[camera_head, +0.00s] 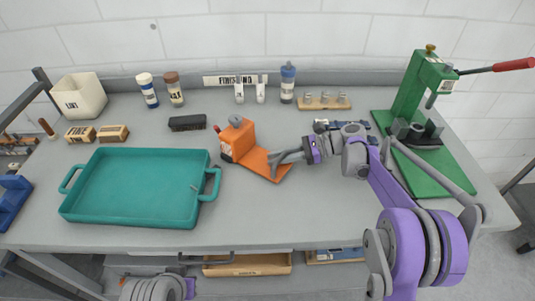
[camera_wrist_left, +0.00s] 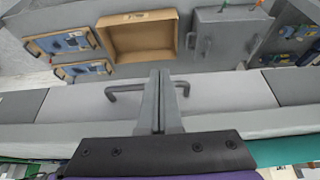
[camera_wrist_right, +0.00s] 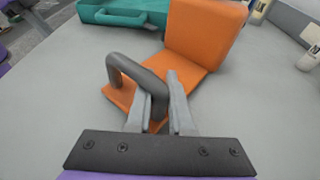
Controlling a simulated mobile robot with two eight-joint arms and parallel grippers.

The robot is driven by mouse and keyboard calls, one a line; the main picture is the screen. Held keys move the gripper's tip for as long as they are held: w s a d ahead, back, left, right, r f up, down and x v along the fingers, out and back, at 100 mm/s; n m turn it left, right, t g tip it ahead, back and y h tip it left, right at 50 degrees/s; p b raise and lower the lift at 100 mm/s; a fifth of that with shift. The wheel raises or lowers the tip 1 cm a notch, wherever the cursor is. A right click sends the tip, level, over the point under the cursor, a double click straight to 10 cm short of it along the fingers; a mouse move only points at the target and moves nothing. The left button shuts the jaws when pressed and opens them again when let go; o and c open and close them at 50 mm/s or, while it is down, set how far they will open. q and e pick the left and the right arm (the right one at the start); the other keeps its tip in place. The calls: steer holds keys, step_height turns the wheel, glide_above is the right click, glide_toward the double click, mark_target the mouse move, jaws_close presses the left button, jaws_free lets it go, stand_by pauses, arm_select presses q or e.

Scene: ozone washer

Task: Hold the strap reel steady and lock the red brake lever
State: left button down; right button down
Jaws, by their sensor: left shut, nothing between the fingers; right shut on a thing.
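An orange L-shaped piece (camera_head: 238,143), with an upright block and a flat base, stands on the bench right of the teal tray. It also shows in the right wrist view (camera_wrist_right: 205,35). My right gripper (camera_head: 281,158) is at its base, shut on a bent grey bar (camera_wrist_right: 125,62) over the orange base. Its fingers hide the bar's near end. A lever with a red grip (camera_head: 514,64) sticks out right from the green press (camera_head: 408,90), apart from both grippers. My left gripper (camera_wrist_left: 159,74) is shut and empty at the bench front. I cannot make out a strap reel.
The teal tray (camera_head: 75,206) fills the bench's left part. Bottles (camera_head: 288,84), a black block (camera_head: 187,123) and a wooden rack (camera_head: 323,102) stand along the back. The bench's front middle is clear.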

arm_select(q)
steer(key=w+d+r+n+h, duration=0.1)
steer(key=d+r+n+h, duration=0.1)
steer(key=r, duration=0.1)
steer(key=w+d+r+n+h, duration=0.2)
steer(key=d+r, duration=0.1)
steer(key=w+d+r+n+h, duration=0.2)
steer(key=d+r, duration=0.1)
steer(key=shift+w+d+n+g+h, duration=0.2)
steer(key=shift+w+n+g+h, duration=0.1)
steer(key=shift+h, duration=0.1)
steer(key=w+a+r+n, duration=0.1)
steer(key=w+a+n, duration=0.1)
steer(key=w+n, duration=0.1)
steer(key=w+a+r+n+t+h, duration=0.1)
steer(key=w+a+r+n, duration=0.1)
steer(key=w+n, duration=0.2)
steer(key=w+a+r+n+t, duration=0.1)
steer(key=w+a+n, duration=0.1)
steer(key=w, duration=0.4)
steer(key=shift+a+r+n+h, duration=0.2)
steer(key=shift+r+n+h, duration=0.2)
steer(key=shift+n, duration=0.5)
steer(key=w+a+r+n+t, duration=0.2)
steer(key=w+a+n, duration=0.6)
steer(key=a, duration=0.1)
steer(key=shift+w+n+t+h, duration=0.3)
steer(key=shift+w+n+h, duration=0.05)
steer(key=shift+n+h, duration=0.05)
